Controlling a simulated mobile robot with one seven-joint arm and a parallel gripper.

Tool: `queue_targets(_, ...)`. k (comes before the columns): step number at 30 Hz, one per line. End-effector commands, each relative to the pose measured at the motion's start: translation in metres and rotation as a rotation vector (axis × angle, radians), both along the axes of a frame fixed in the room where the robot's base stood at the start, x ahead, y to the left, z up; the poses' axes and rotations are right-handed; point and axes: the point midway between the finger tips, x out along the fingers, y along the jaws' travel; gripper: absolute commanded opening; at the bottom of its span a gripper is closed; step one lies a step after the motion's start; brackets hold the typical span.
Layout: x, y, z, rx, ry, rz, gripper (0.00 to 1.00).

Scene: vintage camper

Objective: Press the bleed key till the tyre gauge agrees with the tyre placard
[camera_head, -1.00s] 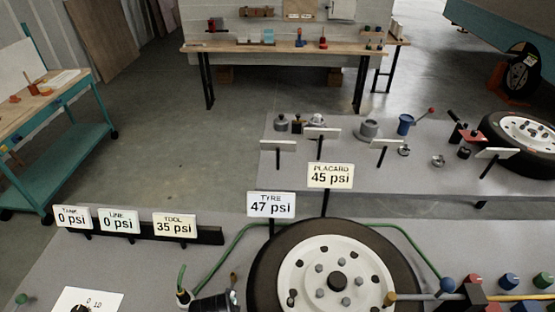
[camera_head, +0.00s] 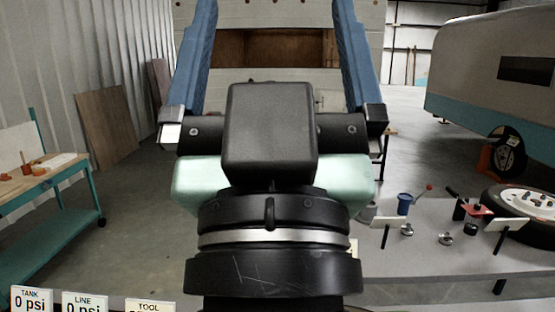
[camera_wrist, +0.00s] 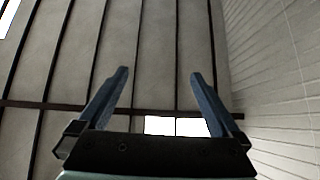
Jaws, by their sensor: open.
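My gripper (camera_head: 278,30) is raised in front of the head camera with its two blue fingers wide apart and nothing between them. It also shows in the wrist view (camera_wrist: 159,75), pointing up at the ceiling, empty. The tyre gauge, the placard and the near wheel are not visible now; my arm and the frame's lower edge cover that area. No bleed key shows in either current view. At the lower left, a tank sign (camera_head: 31,301) and a line sign (camera_head: 84,304) each read 0 psi. A tool sign (camera_head: 149,306) is cut off, its value unreadable.
A teal cart (camera_head: 50,205) stands at left. A camper (camera_head: 500,90) stands at back right. Open floor (camera_head: 130,230) lies between.

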Motion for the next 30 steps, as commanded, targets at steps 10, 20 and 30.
queue_targets(10,-0.014,-0.003,0.009,0.017,-0.047,0.011,1.00)
queue_targets(20,-0.013,-0.002,0.008,0.016,-0.044,0.010,1.00)
queue_targets(30,-0.013,-0.002,-0.041,0.016,-0.044,0.010,1.00)
